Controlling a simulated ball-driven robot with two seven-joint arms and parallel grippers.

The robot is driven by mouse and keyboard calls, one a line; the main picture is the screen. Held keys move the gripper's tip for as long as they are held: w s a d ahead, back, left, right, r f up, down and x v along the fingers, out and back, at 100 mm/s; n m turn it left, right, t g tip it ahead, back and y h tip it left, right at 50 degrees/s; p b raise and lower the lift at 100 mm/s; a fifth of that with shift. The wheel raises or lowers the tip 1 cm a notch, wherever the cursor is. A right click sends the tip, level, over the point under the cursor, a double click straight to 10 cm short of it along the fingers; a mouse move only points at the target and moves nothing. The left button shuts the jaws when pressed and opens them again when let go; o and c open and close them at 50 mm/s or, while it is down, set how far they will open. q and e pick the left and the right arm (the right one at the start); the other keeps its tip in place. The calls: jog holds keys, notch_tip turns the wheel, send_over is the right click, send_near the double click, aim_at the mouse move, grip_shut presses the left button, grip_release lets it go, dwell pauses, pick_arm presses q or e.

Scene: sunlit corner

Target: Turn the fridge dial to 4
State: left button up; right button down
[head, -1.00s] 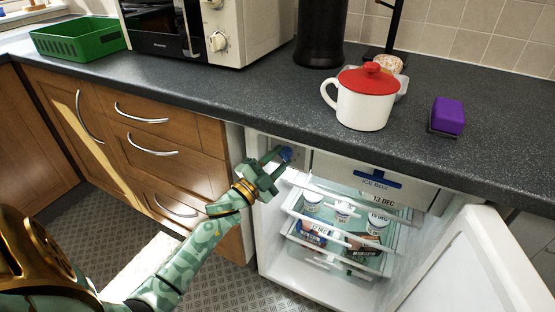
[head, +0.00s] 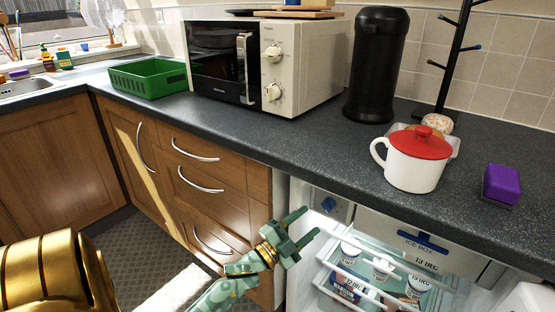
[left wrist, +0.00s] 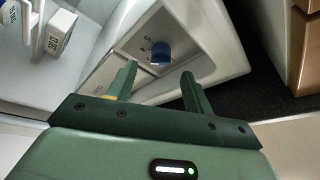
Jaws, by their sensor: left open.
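The fridge dial is a blue knob (head: 329,204) on a panel at the upper left inside the open fridge. In the left wrist view the dial (left wrist: 161,53) shows just beyond the fingertips, roughly between them, with small markings around it. I cannot read its setting. My left gripper (head: 310,224) is open and empty, a short way in front of the dial and apart from it. Its two fingers also show in the left wrist view (left wrist: 159,70). My right gripper is not in view.
The fridge holds an ice box (head: 420,244) and tubs (head: 382,268) on shelves. Its open door (head: 530,299) is at the lower right. The worktop (head: 300,140) overhangs the fridge, bearing a microwave (head: 310,65), a red-lidded white mug (head: 412,172) and a purple sponge (head: 501,183).

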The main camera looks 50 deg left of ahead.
pick_arm(q)
jog(key=p+v, duration=0.1)
jog(key=v, duration=0.9)
jog(key=shift+s, duration=0.35)
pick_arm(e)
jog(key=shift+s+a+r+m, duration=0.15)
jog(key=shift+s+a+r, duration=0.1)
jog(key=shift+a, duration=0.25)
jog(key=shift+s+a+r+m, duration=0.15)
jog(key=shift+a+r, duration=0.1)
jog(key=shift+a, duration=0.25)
pick_arm(q)
jog(key=shift+f, duration=0.1)
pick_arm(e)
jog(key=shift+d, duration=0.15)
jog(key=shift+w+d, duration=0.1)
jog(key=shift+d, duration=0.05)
